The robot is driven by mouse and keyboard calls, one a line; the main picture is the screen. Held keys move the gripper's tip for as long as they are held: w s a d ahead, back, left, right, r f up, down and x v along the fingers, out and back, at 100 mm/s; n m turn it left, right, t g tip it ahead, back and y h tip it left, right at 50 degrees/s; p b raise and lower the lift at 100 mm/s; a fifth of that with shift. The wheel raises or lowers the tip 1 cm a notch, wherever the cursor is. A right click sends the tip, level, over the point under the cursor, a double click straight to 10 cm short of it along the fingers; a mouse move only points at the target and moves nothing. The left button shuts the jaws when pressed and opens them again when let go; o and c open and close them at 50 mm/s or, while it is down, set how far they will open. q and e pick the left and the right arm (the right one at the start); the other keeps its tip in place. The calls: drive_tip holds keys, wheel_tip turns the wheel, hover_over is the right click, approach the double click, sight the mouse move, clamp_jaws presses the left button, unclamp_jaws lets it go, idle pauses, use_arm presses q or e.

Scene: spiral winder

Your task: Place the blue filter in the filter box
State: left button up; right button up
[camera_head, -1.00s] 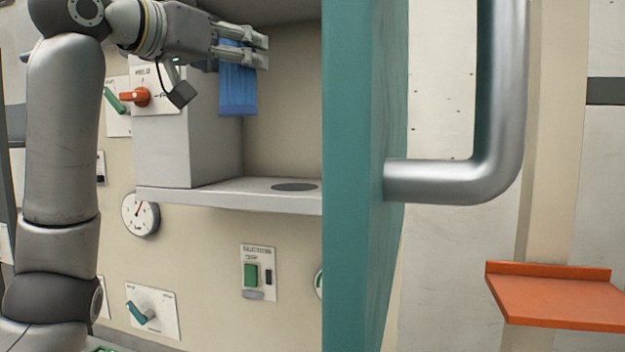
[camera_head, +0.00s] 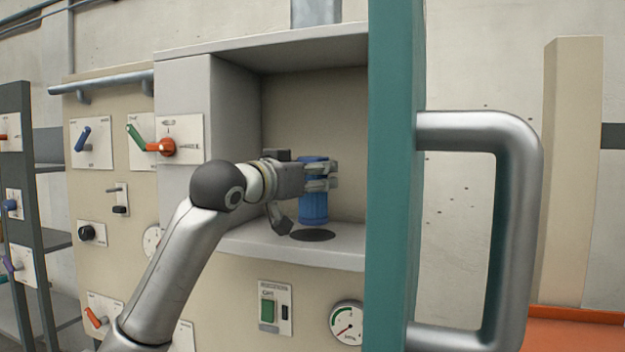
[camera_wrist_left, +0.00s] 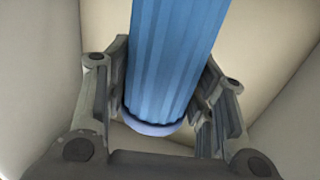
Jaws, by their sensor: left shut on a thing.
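The blue filter (camera_head: 313,207) is a ribbed blue cylinder, upright inside the open filter box (camera_head: 312,29), a grey-framed recess with a shelf floor. My left gripper (camera_head: 320,176) is shut on the filter's upper part. The filter's lower end is just above or at the dark round spot (camera_head: 312,235) on the shelf; I cannot tell whether it touches. In the left wrist view the filter (camera_wrist_left: 170,60) runs between the two fingers of the left gripper (camera_wrist_left: 165,105). My right gripper is not in view.
A teal door (camera_head: 393,180) with a large metal handle (camera_head: 515,230) stands open at the box's right side. A panel with an orange-red knob (camera_head: 166,147) and other switches is on the left. An orange ledge (camera_head: 580,325) is at the lower right.

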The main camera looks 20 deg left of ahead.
use_arm(q)
drive_tip(key=shift+f+p, duration=0.5)
drive_tip(key=shift+f, duration=0.25)
drive_tip(key=shift+a+f, duration=0.1)
drive_tip(key=shift+f, duration=0.25)
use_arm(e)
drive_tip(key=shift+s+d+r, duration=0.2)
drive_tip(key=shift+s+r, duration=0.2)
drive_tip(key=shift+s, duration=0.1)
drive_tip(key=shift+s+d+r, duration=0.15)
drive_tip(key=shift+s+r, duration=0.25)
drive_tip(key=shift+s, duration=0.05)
use_arm(q)
drive_tip(key=shift+f, duration=0.1)
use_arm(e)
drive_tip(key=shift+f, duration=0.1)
use_arm(q)
drive_tip(key=o, duration=1.1)
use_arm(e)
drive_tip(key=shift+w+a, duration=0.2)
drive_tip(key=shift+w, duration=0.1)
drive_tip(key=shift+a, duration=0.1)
